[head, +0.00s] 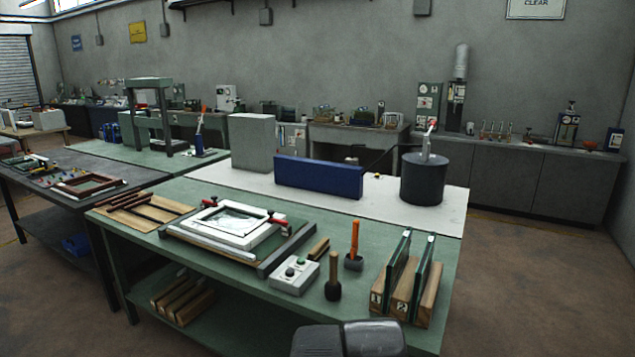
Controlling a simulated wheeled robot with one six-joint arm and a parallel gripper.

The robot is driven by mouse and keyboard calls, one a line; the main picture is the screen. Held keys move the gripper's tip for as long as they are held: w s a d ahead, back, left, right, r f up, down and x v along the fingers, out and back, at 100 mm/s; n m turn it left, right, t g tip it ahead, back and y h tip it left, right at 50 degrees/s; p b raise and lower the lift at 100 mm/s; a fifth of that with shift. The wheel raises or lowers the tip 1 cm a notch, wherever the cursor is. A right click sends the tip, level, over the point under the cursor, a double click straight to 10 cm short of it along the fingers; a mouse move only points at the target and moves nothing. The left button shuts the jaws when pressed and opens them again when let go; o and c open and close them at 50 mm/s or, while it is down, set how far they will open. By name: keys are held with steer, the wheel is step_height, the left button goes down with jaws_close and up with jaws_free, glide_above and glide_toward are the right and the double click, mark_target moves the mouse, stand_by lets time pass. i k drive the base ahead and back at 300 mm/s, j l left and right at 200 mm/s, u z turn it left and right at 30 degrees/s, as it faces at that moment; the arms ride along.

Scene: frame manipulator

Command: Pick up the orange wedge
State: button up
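An upright, slim orange piece (354,238) stands in a small dark holder (353,262) on the green workbench (420,262). It is the only clearly orange piece on this bench, and it looks like the orange wedge. Its lower end is hidden in the holder. A dark grey, rounded part of my own arm shows at the bottom edge of the head view, well in front of the orange piece and apart from it. No gripper fingers show.
Glass panes in numbered wooden blocks (402,300) stand close on the right. A wooden-handled mallet (333,277) stands just in front, left of the orange piece. A white control box (295,276) and a white frame (228,223) lie further left. A blue block (318,177) stands behind.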

mark_target(356, 224)
steer(key=i+u, duration=0.15)
steer(key=i, duration=0.6)
steer(key=i+l+u, duration=0.15)
steer(key=i, duration=0.55)
